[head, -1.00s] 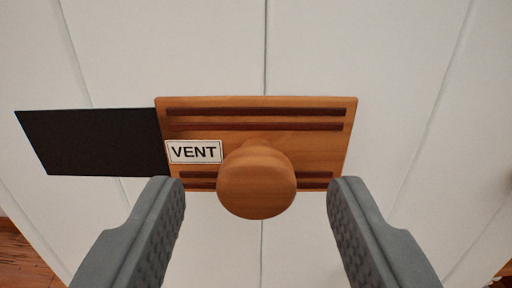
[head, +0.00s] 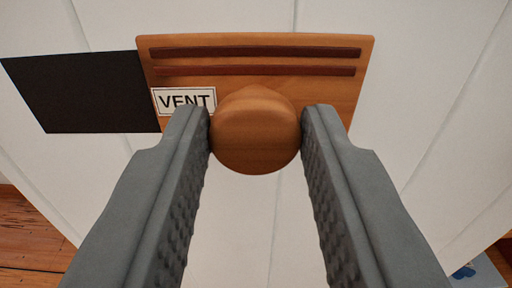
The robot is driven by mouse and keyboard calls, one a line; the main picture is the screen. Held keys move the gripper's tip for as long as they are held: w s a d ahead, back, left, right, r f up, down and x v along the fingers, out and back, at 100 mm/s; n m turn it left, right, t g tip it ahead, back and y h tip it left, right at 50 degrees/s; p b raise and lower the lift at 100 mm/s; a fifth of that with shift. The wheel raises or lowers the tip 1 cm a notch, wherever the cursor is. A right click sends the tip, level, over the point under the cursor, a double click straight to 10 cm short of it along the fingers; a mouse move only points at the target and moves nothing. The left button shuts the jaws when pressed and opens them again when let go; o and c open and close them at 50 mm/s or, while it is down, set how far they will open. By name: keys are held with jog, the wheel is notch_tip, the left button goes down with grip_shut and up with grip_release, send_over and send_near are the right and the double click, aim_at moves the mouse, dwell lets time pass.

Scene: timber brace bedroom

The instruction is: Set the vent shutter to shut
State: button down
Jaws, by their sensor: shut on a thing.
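The vent shutter (head: 330,88) is a wooden panel with dark slots, on a white plank wall. A small "VENT" label (head: 185,101) is on its left part. A round wooden knob (head: 255,135) sticks out from its lower middle. A black rectangular opening (head: 80,92) shows directly left of the shutter, uncovered. My gripper (head: 255,128) is shut on the knob, with one grey finger against each side. The shutter's lower edge is partly hidden behind the fingers and knob.
The white plank wall (head: 430,100) is clear around the shutter. Wooden floor (head: 30,240) shows at the lower left. A blue patterned item (head: 475,272) is partly seen at the lower right.

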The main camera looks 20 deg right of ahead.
send_near(99, 91)
jog(key=x, duration=0.4)
jog(key=shift+w, duration=0.15)
jog(key=c, duration=1.1)
grip_release()
jog(key=shift+o, duration=0.2)
jog(key=v, duration=1.7)
jog(key=shift+s, duration=0.2)
jog(key=shift+r, duration=0.1)
